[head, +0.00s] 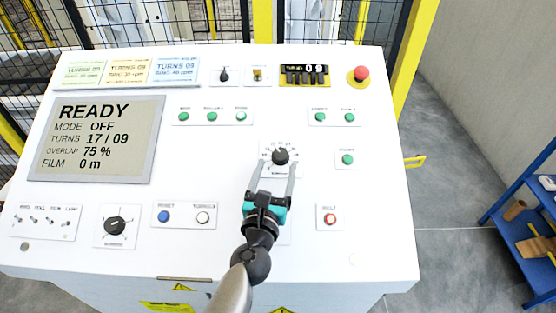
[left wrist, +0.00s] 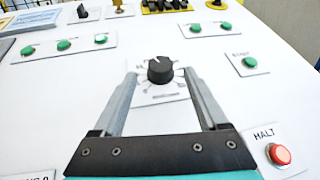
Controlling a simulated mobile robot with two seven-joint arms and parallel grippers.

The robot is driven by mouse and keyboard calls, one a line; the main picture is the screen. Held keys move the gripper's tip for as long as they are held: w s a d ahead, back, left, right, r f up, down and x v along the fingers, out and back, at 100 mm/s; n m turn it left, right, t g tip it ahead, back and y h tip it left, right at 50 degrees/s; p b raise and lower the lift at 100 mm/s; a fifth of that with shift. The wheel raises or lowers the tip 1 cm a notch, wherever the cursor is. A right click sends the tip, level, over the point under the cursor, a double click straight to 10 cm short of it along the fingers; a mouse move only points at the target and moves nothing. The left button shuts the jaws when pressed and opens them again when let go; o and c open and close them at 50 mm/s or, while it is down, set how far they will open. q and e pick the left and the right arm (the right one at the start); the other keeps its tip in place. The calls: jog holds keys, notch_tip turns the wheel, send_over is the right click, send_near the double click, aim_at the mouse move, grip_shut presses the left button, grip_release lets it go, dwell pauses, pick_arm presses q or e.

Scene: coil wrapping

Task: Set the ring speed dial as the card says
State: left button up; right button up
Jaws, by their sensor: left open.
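A black round dial (head: 280,156) with a pointer mark sits on a white scale plate in the middle of the sloping panel. It also shows in the left wrist view (left wrist: 160,70). My left gripper (head: 275,169) is open and empty, its two grey fingers pointing at the dial, one tip towards each side of it. I cannot tell whether either finger touches it. The scale's figures are too small to read surely. Three cards stand along the top left: a green card (head: 84,74), a yellow card (head: 127,71) and a blue card (head: 176,71); their small print is blurred.
The screen (head: 97,138) reads READY, MODE OFF, TURNS 17 / 09, OVERLAP 75 %, FILM 0 m. A second black dial (head: 115,226) sits lower left. A red HALT button (head: 330,219) and green START button (head: 347,160) lie right of the gripper. A red mushroom button (head: 361,74) is top right.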

aim_at(280, 156)
pick_arm(q)
jog(key=shift+w+d, duration=0.15)
jog(key=shift+w, duration=0.55)
jog(key=shift+w+d, duration=0.1)
jog(key=shift+w, duration=0.6)
jog(key=shift+c, duration=0.3)
grip_shut()
